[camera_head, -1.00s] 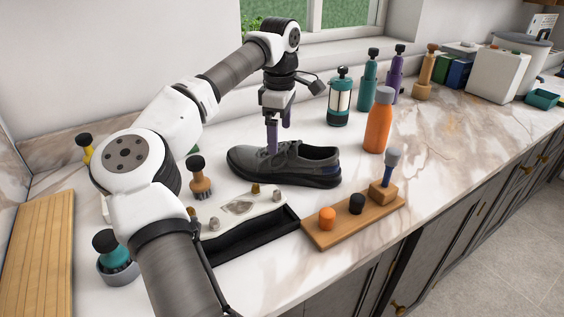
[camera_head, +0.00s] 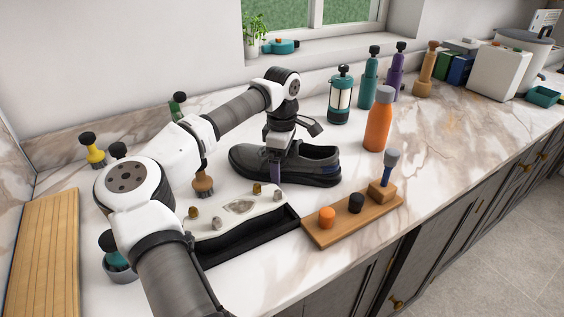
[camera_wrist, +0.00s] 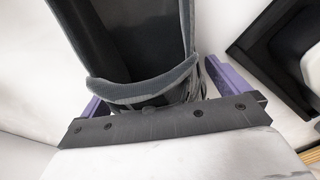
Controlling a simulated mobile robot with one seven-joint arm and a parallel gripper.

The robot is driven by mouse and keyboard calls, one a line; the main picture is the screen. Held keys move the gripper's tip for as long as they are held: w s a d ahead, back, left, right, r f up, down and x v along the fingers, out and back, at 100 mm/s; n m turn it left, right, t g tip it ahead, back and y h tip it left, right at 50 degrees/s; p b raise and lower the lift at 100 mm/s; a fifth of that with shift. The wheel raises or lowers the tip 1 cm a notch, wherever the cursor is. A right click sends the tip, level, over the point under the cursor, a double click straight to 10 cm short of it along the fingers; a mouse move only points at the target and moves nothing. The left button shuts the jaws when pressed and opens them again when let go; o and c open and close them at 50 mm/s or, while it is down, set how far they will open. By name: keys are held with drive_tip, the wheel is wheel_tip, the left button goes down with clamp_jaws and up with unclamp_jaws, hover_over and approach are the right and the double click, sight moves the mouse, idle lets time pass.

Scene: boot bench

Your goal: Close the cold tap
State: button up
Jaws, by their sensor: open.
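I see nothing that I can identify as a cold tap in either view. My gripper (camera_head: 276,176) points down at the near side of a dark grey shoe (camera_head: 318,168), with its purple fingers low over the counter. In the wrist view my gripper (camera_wrist: 163,92) is open, a purple finger showing at each side. The shoe's grey collar (camera_wrist: 140,90) appears between the fingers in that picture; I cannot tell whether they touch it. My gripper and wrist hide part of the shoe in the head view.
A white piece with several small knobs (camera_head: 235,212) lies by a black tray (camera_head: 250,240), close in front of my gripper. A wooden board (camera_head: 335,230) with orange and black pegs stands right of it. An orange bottle (camera_head: 378,125) stands behind.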

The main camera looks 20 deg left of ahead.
drive_tip(key=c, duration=1)
drive_tip(key=shift+o, duration=0.2)
drive_tip(key=shift+r, duration=0.1)
